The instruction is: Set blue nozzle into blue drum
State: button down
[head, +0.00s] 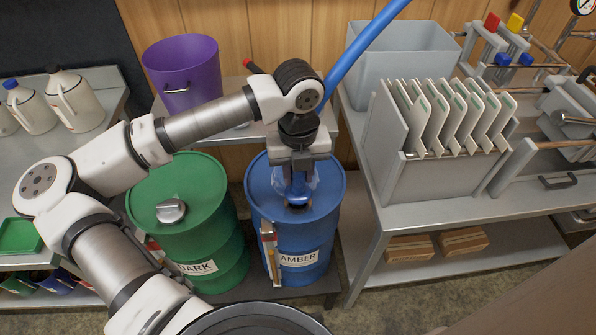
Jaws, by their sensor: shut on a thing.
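The blue drum (329,200), labelled AMBER, stands on a low platform in the middle of the head view. My gripper (297,170) points down over its lid and is shut on the blue nozzle (297,186). The nozzle hangs roughly upright above a dark round opening (298,207) in the lid. I cannot tell whether its tip is inside the opening or just above it. A thick blue hose (357,50) runs from behind my gripper to the top edge; where it joins the nozzle is hidden.
A green drum (205,215), labelled DARK and with a silver cap (171,211), stands left of the blue drum. A purple bucket (183,60) is behind. A metal table (470,196) at right carries a grey bin (408,65) and a rack of plates (440,175). White jugs (78,100) stand far left.

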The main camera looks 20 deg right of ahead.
dwell(0.3)
jog(key=shift+f+b, duration=1.55)
jog(key=shift+b, duration=0.5)
jog(key=shift+c, duration=1.8)
grip_release()
jog(key=shift+r, duration=0.1)
jog(key=shift+r+p, duration=1.85)
jog(key=shift+r, duration=2.15)
